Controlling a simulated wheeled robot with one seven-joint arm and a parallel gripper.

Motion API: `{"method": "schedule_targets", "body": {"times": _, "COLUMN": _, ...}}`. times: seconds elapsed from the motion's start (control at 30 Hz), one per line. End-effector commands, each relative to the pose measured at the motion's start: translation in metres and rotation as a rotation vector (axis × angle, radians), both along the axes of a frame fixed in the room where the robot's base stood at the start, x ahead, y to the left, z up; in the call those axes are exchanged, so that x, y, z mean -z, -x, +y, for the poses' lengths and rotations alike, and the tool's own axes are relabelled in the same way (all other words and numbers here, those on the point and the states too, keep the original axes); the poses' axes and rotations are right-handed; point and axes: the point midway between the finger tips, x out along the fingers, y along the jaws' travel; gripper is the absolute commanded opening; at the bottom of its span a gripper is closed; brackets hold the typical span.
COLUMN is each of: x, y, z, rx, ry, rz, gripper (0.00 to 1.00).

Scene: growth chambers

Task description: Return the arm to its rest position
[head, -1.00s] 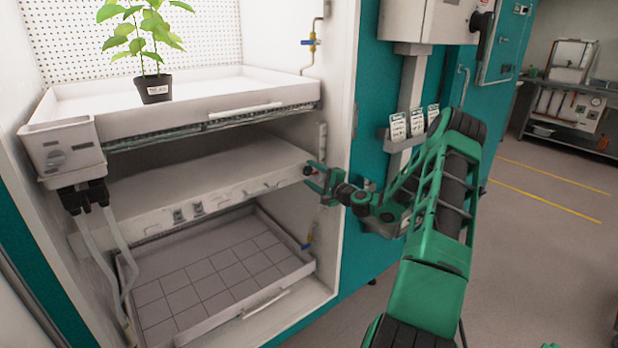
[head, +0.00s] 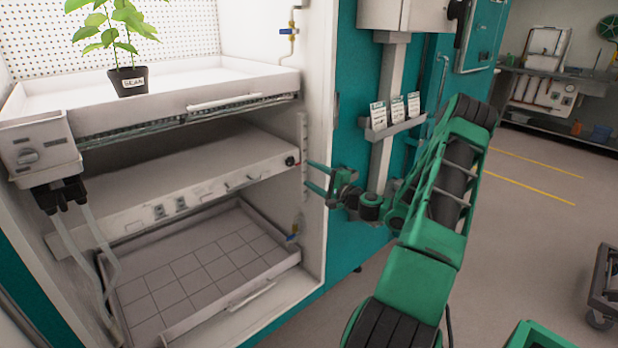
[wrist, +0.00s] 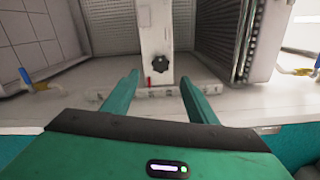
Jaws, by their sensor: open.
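My gripper (head: 318,180) is at the right edge of the open growth chamber, in front of the end of the middle shelf (head: 215,186). Its two green fingers are apart with nothing between them. In the wrist view the open fingers of my gripper (wrist: 160,100) point at a white post with a black knob (wrist: 159,65). My green arm is stretched forward and bent on the right side of the head view.
A potted plant (head: 128,82) stands on the upper tray (head: 210,95). A lower tray (head: 175,325) has a gridded floor. A card rack (head: 395,127) is fixed on the teal wall behind my arm. A cart (head: 605,290) stands at the right; grey floor is open between.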

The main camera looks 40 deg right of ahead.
Motion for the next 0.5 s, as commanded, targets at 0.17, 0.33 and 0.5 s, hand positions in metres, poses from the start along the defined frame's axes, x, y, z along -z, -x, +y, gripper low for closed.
{"method": "schedule_targets", "body": {"times": 0.17, "x": 0.0, "y": 0.0, "z": 0.0, "rx": 0.0, "ry": 0.0, "rz": 0.0, "gripper": 0.53}}
{"method": "schedule_targets", "body": {"times": 0.33, "x": 0.0, "y": -0.001, "z": 0.001, "rx": -0.003, "ry": 0.003, "rz": 0.001, "gripper": 0.53}}
{"method": "schedule_targets", "body": {"times": 0.5, "x": -0.001, "y": -0.007, "z": 0.033, "rx": -0.09, "ry": 0.079, "rz": 0.059, "gripper": 0.53}}
